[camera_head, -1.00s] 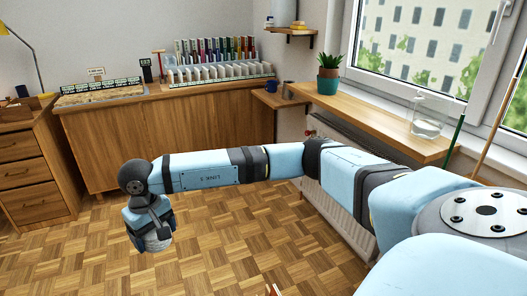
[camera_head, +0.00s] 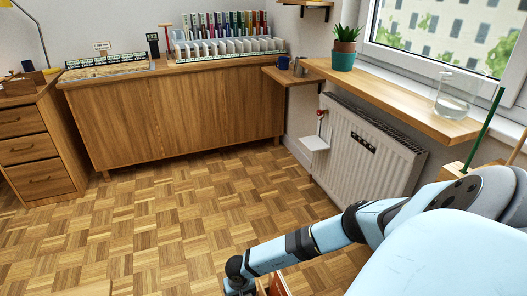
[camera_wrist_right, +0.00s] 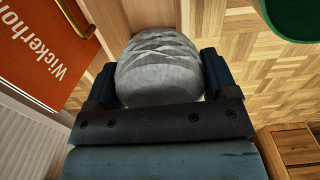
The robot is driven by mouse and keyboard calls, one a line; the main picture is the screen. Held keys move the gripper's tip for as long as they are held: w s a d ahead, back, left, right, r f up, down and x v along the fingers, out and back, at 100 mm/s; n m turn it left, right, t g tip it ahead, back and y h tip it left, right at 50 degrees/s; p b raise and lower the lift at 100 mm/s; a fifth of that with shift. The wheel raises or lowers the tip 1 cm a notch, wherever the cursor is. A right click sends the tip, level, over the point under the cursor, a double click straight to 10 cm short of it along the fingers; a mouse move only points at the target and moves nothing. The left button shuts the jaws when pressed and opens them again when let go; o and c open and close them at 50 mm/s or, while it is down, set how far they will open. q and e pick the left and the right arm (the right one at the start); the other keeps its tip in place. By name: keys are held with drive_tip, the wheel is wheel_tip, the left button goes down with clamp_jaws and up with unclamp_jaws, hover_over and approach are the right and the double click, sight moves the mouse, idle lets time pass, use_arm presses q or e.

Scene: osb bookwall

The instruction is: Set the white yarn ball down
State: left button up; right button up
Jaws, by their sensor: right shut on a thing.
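The white yarn ball (camera_wrist_right: 160,65) shows in the right wrist view as a pale grey-white ball with crossing strands. My right gripper (camera_wrist_right: 158,82) is shut on it, one dark finger at each side. A light wooden surface is behind the ball; I cannot tell whether the ball touches it. In the head view my right arm reaches down to the bottom edge, where the ball is not visible. My left gripper is in neither view.
In the right wrist view an orange panel lettered "Wickerho..." (camera_wrist_right: 45,45) is at left and a green round thing (camera_wrist_right: 293,15) at top right. In the head view a radiator (camera_head: 365,150), wall shelf (camera_head: 400,100) and wooden cabinet (camera_head: 185,115) surround open parquet floor.

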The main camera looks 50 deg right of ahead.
drive_tip(key=s+f+b, duration=0.1)
drive_tip(key=f+b, duration=0.1)
drive_tip(key=f, duration=0.4)
drive_tip(key=s+d+f+b, duration=0.1)
drive_tip(key=f+b, duration=0.2)
drive_tip(key=f, duration=0.4)
drive_tip(key=s+f+b, duration=0.1)
drive_tip(key=f+b, duration=0.2)
drive_tip(key=f, duration=0.3)
drive_tip(key=shift+s+d+f, duration=0.1)
drive_tip(key=shift+d+f, duration=0.25)
drive_tip(key=shift+f, duration=0.05)
drive_tip(key=shift+f+b, duration=0.15)
drive_tip(key=shift+b, duration=0.15)
wheel_tip(320, 180, down, 4)
drive_tip(key=b, duration=0.2)
drive_tip(key=shift+b, duration=0.3)
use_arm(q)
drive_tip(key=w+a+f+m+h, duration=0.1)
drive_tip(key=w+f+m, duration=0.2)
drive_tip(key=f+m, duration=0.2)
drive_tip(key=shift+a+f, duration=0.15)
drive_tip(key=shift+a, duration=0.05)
